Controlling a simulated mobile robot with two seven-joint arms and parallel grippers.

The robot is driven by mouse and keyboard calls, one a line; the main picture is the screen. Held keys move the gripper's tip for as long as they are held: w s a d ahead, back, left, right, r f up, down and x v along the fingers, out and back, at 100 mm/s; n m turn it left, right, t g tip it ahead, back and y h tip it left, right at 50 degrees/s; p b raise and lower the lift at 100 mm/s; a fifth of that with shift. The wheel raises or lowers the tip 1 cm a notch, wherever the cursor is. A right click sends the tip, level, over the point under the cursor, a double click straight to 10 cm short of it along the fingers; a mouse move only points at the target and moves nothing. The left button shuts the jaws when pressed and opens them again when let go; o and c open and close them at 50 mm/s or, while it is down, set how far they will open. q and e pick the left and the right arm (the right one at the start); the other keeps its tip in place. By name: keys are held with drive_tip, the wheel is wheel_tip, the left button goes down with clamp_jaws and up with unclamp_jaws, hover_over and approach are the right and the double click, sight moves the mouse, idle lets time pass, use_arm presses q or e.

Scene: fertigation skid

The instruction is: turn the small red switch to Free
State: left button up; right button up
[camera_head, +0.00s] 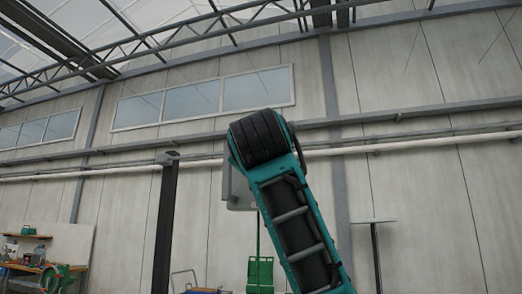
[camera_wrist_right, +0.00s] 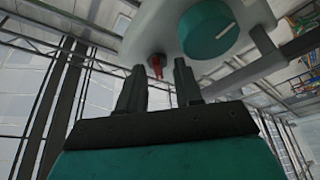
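The small red switch (camera_wrist_right: 157,65) is in the right wrist view, on a rounded light grey housing (camera_wrist_right: 165,30). A larger teal knob with a white mark (camera_wrist_right: 208,33) is to its right. My right gripper (camera_wrist_right: 159,70) is open, with its two dark fingers apart. In the picture the switch lies in the gap between the fingertips; I cannot tell whether they touch it. Any lettering by the switch is not readable. In the head view my raised teal arm hides most of a grey box (camera_head: 240,192), and no gripper shows. My left gripper is in neither view.
In the head view a dark post (camera_head: 165,225) stands left of my arm and a thinner post (camera_head: 376,255) right of it. A green container (camera_head: 260,275) is low behind the arm. A workbench (camera_head: 35,268) is at the far left.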

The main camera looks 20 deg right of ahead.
drive_tip(key=shift+s, duration=0.15)
use_arm(q)
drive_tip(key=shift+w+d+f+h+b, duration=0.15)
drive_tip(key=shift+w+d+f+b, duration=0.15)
drive_tip(key=shift+b, duration=0.45)
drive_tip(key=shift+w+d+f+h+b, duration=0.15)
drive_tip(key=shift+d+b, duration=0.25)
drive_tip(key=shift+b, duration=0.3)
use_arm(e)
drive_tip(key=v, duration=1.2)
drive_tip(key=shift+s+f, duration=0.2)
drive_tip(key=shift+s, duration=0.1)
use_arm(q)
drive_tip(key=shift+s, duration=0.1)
use_arm(e)
drive_tip(key=shift+a, duration=0.15)
